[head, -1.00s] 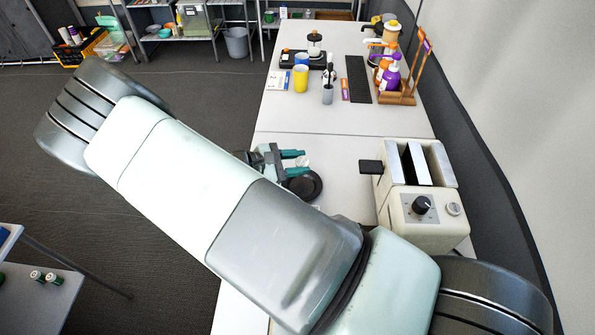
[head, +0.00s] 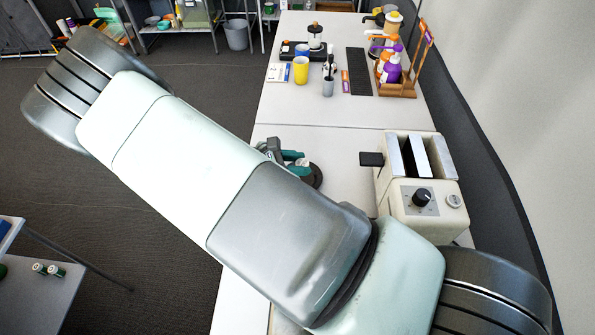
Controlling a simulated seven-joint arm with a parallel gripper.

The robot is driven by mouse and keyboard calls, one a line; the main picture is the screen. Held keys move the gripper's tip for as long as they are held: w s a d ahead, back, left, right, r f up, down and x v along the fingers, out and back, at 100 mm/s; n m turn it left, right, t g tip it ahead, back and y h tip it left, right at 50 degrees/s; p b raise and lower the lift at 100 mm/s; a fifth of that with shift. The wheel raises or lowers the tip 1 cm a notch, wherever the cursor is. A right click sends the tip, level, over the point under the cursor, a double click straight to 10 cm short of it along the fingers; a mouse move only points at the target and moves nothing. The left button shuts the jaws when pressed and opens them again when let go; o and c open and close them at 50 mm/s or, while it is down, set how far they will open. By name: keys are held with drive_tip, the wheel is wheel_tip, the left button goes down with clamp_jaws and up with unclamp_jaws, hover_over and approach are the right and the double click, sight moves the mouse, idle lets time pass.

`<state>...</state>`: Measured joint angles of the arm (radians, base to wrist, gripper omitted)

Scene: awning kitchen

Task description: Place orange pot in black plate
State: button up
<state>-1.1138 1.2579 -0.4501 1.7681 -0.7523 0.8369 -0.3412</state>
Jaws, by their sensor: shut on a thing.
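My gripper (head: 298,162) shows just past my arm, its two teal fingers pointing right. It is shut on a small pale thing (head: 304,161), partly hidden by the fingers; I cannot tell its colour or shape well, and no clearly orange pot shows. The black plate (head: 317,178) lies on the white table beside the fingertips. The fingers and my arm cover its left part. The fingers overlap the plate's upper left edge in the picture; their height above it cannot be told.
A cream toaster (head: 425,205) with a black lever stands right of the plate. Farther back are a yellow cup (head: 300,70), a grey cup (head: 328,86), a dark mat (head: 358,72) and a wooden rack (head: 398,90) with bottles. The table between is clear.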

drive_tip(key=shift+f, duration=1.8)
drive_tip(key=shift+f, duration=0.1)
drive_tip(key=o, duration=1.1)
